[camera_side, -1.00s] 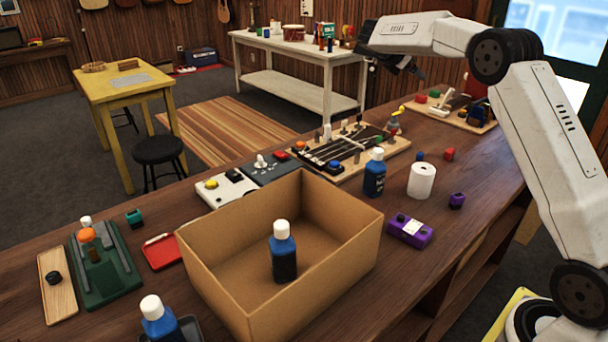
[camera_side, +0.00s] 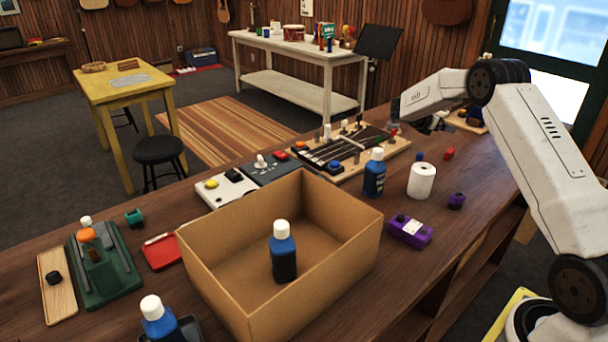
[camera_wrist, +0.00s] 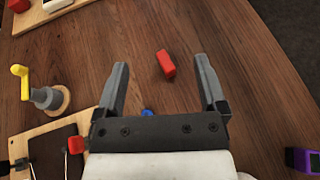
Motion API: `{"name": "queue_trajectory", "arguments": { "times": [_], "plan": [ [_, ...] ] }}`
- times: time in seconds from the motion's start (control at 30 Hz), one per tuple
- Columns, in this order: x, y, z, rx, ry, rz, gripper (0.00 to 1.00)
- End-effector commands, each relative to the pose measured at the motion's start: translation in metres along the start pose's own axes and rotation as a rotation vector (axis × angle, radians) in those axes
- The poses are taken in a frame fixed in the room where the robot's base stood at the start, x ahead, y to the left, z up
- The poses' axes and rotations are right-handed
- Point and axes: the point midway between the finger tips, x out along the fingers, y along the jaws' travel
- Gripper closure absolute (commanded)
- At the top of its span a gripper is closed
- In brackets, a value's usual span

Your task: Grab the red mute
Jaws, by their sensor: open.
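The red mute (camera_side: 449,153), a small red block, lies on the wooden counter at the right, beyond the white roll. In the wrist view the red mute (camera_wrist: 166,64) lies between and below the fingertips of my gripper (camera_wrist: 161,66), slightly tilted. My gripper is open and empty, with one dark finger on each side of the block in the picture. I see no contact with it. In the side view my arm's end hangs over the far part of the counter, its fingers hard to make out.
A small blue block (camera_wrist: 147,112) sits near the mute, partly behind my gripper. A white roll (camera_side: 421,181), blue bottle (camera_side: 374,178) and purple box (camera_side: 410,231) are nearby. The cardboard box (camera_side: 335,240) stands further left.

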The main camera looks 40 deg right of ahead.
Motion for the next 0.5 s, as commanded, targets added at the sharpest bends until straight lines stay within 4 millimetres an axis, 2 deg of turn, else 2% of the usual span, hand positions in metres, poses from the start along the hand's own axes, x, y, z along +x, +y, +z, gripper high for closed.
{"name": "queue_trajectory", "arguments": {
  "times": [0.03, 0.2, 0.33, 0.5],
  "plan": [
    [0.007, 0.0, -0.019, -0.007, 0.001, -0.002, 0.09],
    [0.023, 0.001, -0.056, -0.001, 0.0, 0.0, 0.09],
    [0.029, 0.0, -0.07, 0.001, 0.001, 0.0, 0.09],
    [0.03, 0.001, -0.072, 0.003, 0.0, 0.001, 0.09]
  ]
}}
